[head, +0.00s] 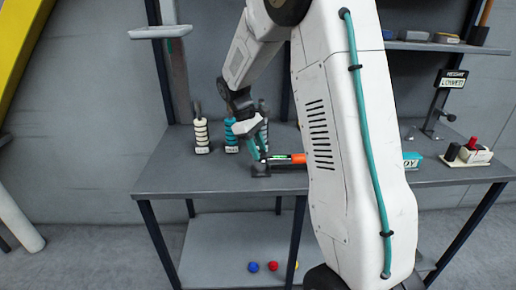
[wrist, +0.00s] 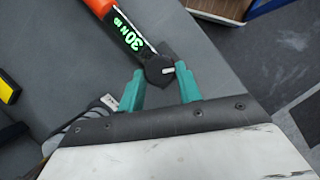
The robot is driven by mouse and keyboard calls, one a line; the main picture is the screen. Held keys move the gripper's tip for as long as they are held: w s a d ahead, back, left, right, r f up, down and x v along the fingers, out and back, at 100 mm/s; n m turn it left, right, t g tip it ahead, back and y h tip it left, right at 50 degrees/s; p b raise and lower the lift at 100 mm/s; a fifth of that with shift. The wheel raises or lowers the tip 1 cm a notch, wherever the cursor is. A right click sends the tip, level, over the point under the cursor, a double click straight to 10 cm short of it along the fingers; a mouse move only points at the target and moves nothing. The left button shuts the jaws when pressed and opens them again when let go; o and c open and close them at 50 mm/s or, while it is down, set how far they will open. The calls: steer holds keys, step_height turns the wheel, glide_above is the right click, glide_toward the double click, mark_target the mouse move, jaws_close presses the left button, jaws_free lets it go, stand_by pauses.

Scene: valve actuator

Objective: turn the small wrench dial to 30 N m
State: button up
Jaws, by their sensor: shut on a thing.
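The small wrench lies on the grey bench; its orange part (head: 298,159) shows in the head view, partly hidden behind my arm. In the wrist view its orange section (wrist: 100,6) is at the top, beside a dark body with a green readout (wrist: 127,33) that appears to read 30 N m. The round black dial (wrist: 157,72) with a white mark is at its near end. My gripper (wrist: 160,69) has its two teal fingers on either side of the dial, shut on it. In the head view my gripper (head: 258,150) reaches down to the wrench's left end.
The bench top (head: 175,178) is clear at front left. Ring stacks, one white (head: 202,137) and others teal and cream, stand behind my gripper. A white base with red and black parts (head: 470,156) and a small sign (head: 452,80) are at right. Coloured balls (head: 273,266) lie on the lower shelf.

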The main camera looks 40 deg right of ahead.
steer(key=o, duration=1)
steer(key=shift+r, duration=0.1)
steer(key=v, duration=0.7)
steer(key=shift+r, duration=0.35)
steer(key=shift+w+a, duration=0.1)
